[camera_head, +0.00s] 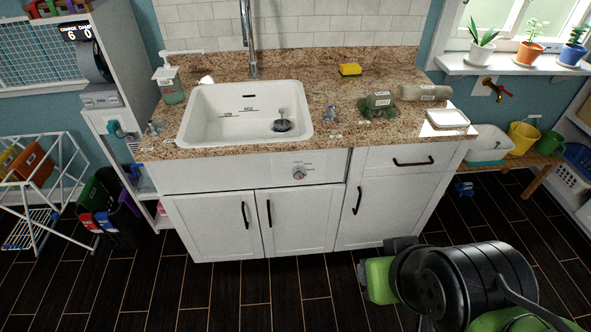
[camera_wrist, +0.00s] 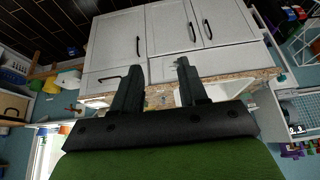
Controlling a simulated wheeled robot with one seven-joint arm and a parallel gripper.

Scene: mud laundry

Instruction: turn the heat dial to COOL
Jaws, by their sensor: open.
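A small round dial (camera_head: 299,173) with a pale knob sits on the white front panel under the sink, right of centre. Small marks surround it, too small to read, so I cannot tell which setting it points to. In the head view my arm fills the lower right, away from the dial; the fingertips do not show clearly.
The white sink (camera_head: 190,128) is set in a granite counter (camera_head: 360,75). Cabinet doors with dark handles (camera_head: 244,215) lie below the dial panel. A drying rack (camera_head: 40,195) stands at left and a wooden bench (camera_head: 548,173) at right. The dark floor before the cabinet is clear.

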